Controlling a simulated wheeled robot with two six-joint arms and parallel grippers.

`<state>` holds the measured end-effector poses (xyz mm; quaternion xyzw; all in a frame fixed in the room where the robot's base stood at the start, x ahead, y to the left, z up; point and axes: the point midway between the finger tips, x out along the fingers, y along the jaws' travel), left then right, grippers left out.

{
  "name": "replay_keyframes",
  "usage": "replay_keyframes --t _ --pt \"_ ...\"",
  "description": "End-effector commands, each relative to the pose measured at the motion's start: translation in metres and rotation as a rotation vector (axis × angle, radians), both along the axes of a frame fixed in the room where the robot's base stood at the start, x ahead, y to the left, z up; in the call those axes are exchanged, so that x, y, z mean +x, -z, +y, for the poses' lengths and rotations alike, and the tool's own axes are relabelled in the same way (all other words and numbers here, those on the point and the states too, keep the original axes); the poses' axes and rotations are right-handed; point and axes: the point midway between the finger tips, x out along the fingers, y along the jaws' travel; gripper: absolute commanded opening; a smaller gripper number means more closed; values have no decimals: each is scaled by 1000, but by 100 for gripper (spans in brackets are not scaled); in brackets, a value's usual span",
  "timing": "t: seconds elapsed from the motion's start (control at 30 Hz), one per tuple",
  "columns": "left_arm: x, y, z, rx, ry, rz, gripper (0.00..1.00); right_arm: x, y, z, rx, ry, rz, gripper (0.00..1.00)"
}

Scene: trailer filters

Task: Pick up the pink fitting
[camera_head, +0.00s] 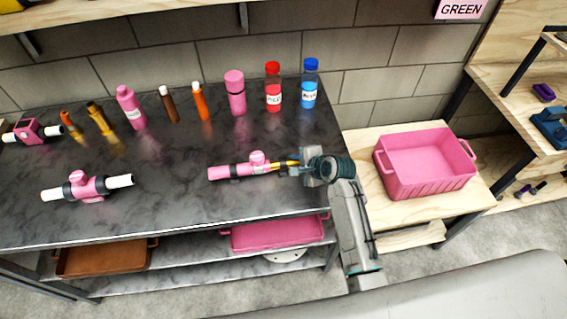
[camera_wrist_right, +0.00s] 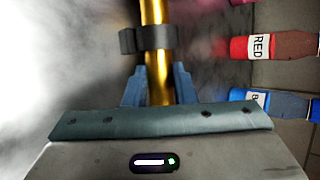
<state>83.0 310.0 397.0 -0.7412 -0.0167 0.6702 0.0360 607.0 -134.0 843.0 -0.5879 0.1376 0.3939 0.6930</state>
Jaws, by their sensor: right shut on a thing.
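A pink fitting (camera_head: 232,171) with a black band and a gold tube (camera_head: 283,164) at its right end is on or just above the dark counter; I cannot tell if it touches. My right gripper (camera_head: 298,166) is shut on the gold tube. In the right wrist view the gold tube (camera_wrist_right: 152,20) runs between the two blue fingers (camera_wrist_right: 159,88), with a black band (camera_wrist_right: 130,41) just beyond them. A second pink fitting (camera_head: 88,187) with white ends lies at the left of the counter. My left gripper is not in view.
Several bottles stand behind, including a red one (camera_head: 273,92) and a blue one (camera_head: 310,88). A pink bin (camera_head: 425,185) stands on the wooden shelf at right. Below the counter are a brown tray (camera_head: 103,260) and a pink tray (camera_head: 278,235). The counter's front middle is clear.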

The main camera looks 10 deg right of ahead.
Motion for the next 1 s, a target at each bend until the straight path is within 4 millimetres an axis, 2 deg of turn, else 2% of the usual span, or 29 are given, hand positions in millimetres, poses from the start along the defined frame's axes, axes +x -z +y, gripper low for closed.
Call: replay_keyframes --t 0.27,0.47,0.8,0.9,1.0 --pt "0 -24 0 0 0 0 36 0 -20 0 2 0 -1 0" --pt "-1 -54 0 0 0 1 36 1 -43 0 1 0 -1 0" --pt "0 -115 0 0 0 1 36 -81 -51 18 2 1 4 0" --pt "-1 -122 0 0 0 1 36 -106 -50 24 4 1 4 0" --pt "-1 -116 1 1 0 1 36 -125 -46 28 3 2 0 0"
